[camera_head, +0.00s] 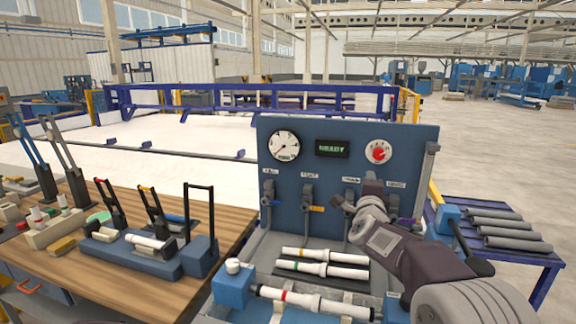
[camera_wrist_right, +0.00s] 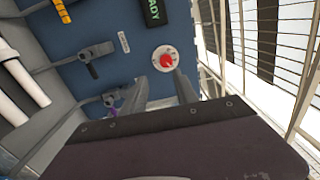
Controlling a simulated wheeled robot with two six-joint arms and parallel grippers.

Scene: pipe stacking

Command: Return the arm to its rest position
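My right arm comes in from the lower right of the head view and reaches to the blue panel (camera_head: 335,198). Its wrist hides the fingers there. In the right wrist view my right gripper (camera_wrist_right: 162,82) has its two fingers apart with nothing between them, facing the panel below the red knob (camera_wrist_right: 164,60). My left gripper is not in view. White pipes with a yellow band (camera_head: 325,256) and a green band (camera_head: 322,269) lie on the fixture before the panel. A red-banded pipe (camera_head: 313,303) lies nearer, by a blue block (camera_head: 235,285).
The panel has a gauge (camera_head: 284,146), a lit display reading READY (camera_head: 332,148) and several grey levers. A wooden table (camera_head: 125,285) at left holds clamps and tools. A blue rack (camera_head: 500,255) at right holds several grey pipes. A fence shows in the wrist view (camera_wrist_right: 265,60).

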